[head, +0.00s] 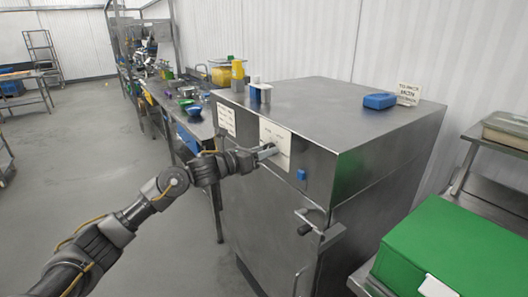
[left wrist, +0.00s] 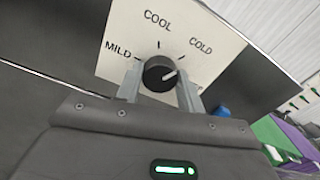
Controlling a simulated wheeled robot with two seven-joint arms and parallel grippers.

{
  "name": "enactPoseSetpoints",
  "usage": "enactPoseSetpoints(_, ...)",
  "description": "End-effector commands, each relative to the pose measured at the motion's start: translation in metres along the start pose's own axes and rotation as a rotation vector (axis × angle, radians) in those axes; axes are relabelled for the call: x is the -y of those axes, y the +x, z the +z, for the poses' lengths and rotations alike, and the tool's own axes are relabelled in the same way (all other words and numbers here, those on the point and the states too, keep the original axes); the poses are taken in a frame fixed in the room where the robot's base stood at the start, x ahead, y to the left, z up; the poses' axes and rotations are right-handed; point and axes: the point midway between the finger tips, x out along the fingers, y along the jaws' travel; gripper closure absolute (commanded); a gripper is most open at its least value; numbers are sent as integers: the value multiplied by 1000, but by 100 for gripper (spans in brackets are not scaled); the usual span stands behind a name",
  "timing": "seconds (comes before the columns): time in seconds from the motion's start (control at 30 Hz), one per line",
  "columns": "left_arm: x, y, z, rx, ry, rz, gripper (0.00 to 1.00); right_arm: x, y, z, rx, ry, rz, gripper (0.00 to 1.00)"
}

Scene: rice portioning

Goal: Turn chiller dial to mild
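The chiller dial (left wrist: 160,74) is a round dark knob on a white plate (left wrist: 117,22) marked MILD at left, COOL at top and COLD at right. Its pale pointer line is angled up and right, toward the COLD side. My left gripper (left wrist: 160,80) has one finger on each side of the knob, and both fingers look flush against it. In the head view my left gripper (head: 267,152) reaches the white plate (head: 281,134) on the steel chiller's (head: 262,215) front; the knob is hidden there. My right gripper is not in view.
A blue block (head: 380,101) and a small sign (head: 408,93) stand on the chiller top. A door handle (head: 308,222) juts out below the plate. A green box (head: 450,255) is at the right. Open floor (head: 90,150) lies to the left.

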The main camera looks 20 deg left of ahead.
Motion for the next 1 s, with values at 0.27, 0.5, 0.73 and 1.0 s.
enactPoseSetpoints(0.27, 0, 0, 0, 0, -13, 1, 85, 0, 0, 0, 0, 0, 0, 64)
enactPoseSetpoints(0.5, -1, 0, -1, -1, -106, 1, 85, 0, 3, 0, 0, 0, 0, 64)
enactPoseSetpoints(0.73, -1, 0, -1, 0, -292, 2, 85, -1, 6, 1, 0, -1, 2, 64)
enactPoseSetpoints(1.0, -1, 0, -1, -1, -551, 2, 85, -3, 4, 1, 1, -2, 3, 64)
